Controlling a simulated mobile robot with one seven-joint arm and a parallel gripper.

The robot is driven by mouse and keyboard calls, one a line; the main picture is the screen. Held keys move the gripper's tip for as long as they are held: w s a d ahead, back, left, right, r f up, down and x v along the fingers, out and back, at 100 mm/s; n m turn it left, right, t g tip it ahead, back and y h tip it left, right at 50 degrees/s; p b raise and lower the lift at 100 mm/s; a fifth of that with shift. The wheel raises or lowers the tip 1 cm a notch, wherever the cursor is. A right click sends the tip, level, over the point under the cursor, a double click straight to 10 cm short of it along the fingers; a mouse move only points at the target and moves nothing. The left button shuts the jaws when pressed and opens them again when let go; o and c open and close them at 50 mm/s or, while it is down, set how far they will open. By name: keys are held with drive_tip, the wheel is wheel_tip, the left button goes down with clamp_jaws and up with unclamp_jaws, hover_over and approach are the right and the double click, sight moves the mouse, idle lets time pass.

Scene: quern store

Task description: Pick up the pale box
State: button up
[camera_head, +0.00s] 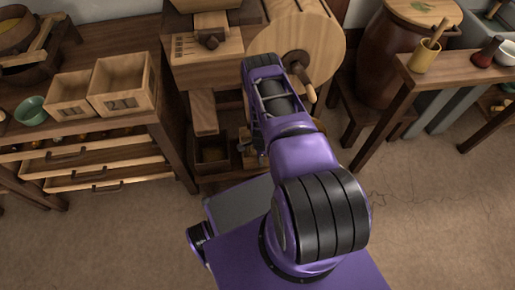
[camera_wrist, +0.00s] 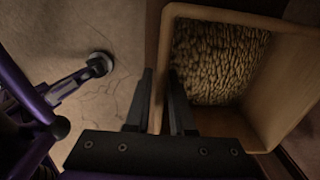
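A pale wooden box (camera_wrist: 285,85) with a coarse, grain-like fill (camera_wrist: 215,60) takes up the right of the wrist view. My gripper (camera_wrist: 160,75) is open, with one finger outside the box's left wall and the other just inside it. I cannot tell whether either finger touches the wall. In the head view my arm hides most of the gripper, low in front of the wooden mill. A box (camera_head: 212,153) in shade under the mill's spout seems to be the same one. Two other pale boxes (camera_head: 138,101) (camera_head: 68,111) stand on the left bench.
The mill (camera_head: 305,40) with its round wheel and crank handle stands close above my arm. A big brown jar (camera_head: 395,55) and a table (camera_head: 425,78) are at the right. Floor is clear at the front right.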

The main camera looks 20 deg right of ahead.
clamp_jaws()
idle(1.1)
